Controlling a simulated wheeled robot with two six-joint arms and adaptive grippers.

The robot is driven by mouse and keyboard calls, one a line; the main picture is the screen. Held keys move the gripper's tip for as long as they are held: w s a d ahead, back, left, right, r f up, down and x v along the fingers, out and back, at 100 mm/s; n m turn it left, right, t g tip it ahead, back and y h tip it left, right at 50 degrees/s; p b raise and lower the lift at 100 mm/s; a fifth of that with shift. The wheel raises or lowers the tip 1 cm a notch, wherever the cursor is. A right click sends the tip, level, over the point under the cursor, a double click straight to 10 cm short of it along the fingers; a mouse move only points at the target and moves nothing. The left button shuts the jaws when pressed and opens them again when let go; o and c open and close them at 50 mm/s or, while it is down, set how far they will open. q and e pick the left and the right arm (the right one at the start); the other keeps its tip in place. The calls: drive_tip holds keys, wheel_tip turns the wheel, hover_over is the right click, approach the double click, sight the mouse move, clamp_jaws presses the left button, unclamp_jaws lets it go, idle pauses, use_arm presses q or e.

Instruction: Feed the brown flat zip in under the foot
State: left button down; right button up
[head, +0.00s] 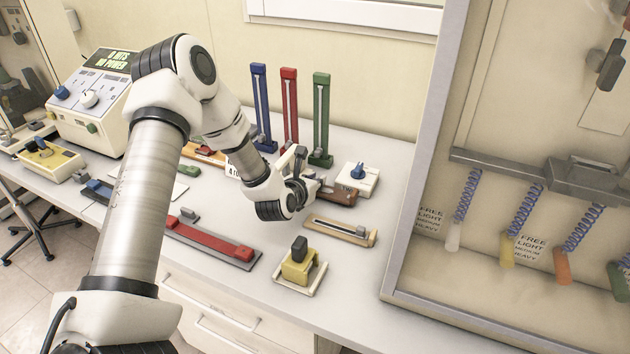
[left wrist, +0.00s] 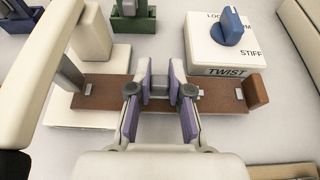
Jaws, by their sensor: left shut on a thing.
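The brown flat zip (head: 340,195) lies crosswise in the left wrist view (left wrist: 222,97), a flat brown strip with a taller brown block at its right end. My left gripper (left wrist: 160,90) is shut on its middle, with purple-padded fingers either side of a grey piece. I cannot tell whether that end is under the foot. My right gripper is not in view.
A white TWIST box with a blue knob (head: 357,178) stands close behind the zip. Upright blue (head: 261,108), red (head: 289,108) and green (head: 321,118) strips stand at the back. A tan strip (head: 340,231) and a yellow block (head: 299,267) lie in front.

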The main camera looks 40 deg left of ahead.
use_arm(q)
drive_tip(key=c, duration=1)
unclamp_jaws()
drive_tip(key=shift+s, duration=0.1)
drive_tip(key=v, duration=1.2)
